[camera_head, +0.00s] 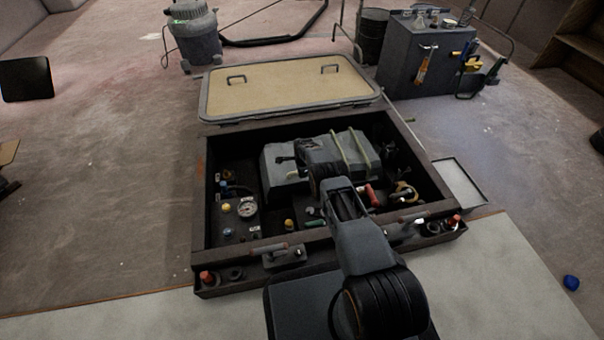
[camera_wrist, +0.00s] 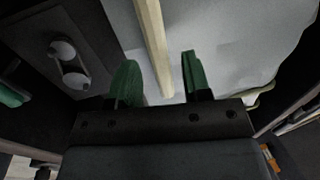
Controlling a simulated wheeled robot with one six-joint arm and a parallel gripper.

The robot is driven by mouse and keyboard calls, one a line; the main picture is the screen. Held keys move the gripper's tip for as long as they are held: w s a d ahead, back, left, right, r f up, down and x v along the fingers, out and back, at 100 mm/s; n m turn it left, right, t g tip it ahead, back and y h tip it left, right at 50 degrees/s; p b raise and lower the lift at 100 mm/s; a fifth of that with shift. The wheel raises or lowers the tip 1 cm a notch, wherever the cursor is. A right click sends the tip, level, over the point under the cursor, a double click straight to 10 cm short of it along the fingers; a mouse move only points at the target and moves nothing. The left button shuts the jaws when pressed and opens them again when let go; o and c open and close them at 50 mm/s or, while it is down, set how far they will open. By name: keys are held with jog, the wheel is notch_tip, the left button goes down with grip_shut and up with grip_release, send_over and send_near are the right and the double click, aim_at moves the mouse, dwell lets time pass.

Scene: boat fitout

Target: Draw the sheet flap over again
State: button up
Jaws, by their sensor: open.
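A grey sheet (camera_head: 375,155) lies over a bulky form in the middle of the open well. Two pale strips (camera_head: 361,150) run across its right part. The sheet also shows in the wrist view (camera_wrist: 225,40), with one pale strip (camera_wrist: 151,40) on or above it. My gripper (camera_wrist: 160,72) is open, with green fingers on either side of the strip's lower end. I cannot tell whether the fingers touch it. In the head view my wrist reaches over the well's front edge and hides part of the sheet's near side.
The well's dark rim (camera_head: 204,180) surrounds gauges, valves and fittings. A round gauge (camera_head: 247,207) sits left of my arm. The beige hatch lid (camera_head: 285,88) lies behind the well. A grey cabinet (camera_head: 400,65) with tools stands at back right.

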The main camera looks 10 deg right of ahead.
jog(key=shift+f, duration=0.15)
jog(key=shift+c, duration=0.2)
grip_shut()
dwell(0.4)
